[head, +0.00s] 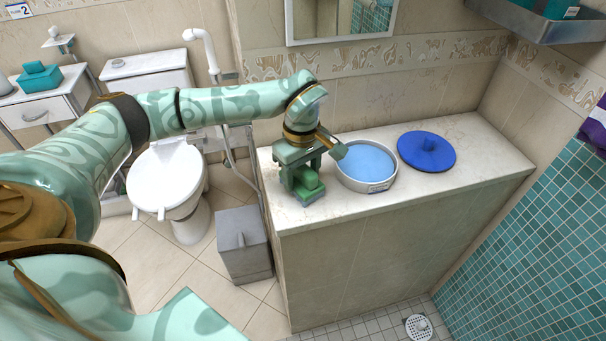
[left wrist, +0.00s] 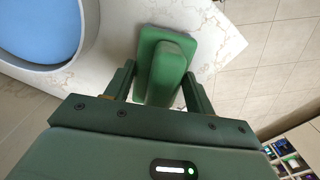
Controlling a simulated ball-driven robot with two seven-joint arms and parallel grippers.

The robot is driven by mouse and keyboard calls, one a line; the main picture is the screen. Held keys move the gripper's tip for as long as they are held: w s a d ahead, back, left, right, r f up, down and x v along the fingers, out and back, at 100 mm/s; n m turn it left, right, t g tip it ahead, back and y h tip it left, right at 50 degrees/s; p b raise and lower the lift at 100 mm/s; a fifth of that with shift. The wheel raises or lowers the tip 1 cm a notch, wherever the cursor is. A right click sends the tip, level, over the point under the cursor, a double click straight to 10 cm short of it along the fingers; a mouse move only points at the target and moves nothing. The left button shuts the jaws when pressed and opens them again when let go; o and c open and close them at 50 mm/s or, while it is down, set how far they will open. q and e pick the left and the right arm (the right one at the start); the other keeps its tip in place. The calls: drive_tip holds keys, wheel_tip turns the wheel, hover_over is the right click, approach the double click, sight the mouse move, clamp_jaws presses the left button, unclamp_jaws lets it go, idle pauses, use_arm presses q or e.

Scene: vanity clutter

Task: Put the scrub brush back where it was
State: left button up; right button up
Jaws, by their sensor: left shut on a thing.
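The green scrub brush (head: 309,188) is at the left end of the stone counter (head: 470,150), with its greyish underside down. My left gripper (head: 306,171) is above it and shut on its raised grip. In the left wrist view the brush (left wrist: 165,65) sits between the two fingers of the left gripper (left wrist: 160,86), over the counter's edge area. The brush looks upright and at or just above the counter top; I cannot tell if it touches. My right gripper is not in view.
A round white basin with blue content (head: 366,162) stands close right of the brush. A grey bin (head: 244,243) and a toilet (head: 168,178) are left of the counter. The counter's front strip is clear.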

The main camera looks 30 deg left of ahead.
use_arm(q)
drive_tip(key=shift+r, duration=0.1)
drive_tip(key=o, duration=0.9)
wheel_tip(320, 180, up, 11)
drive_tip(key=p, duration=0.3)
drive_tip(key=shift+r, duration=0.5)
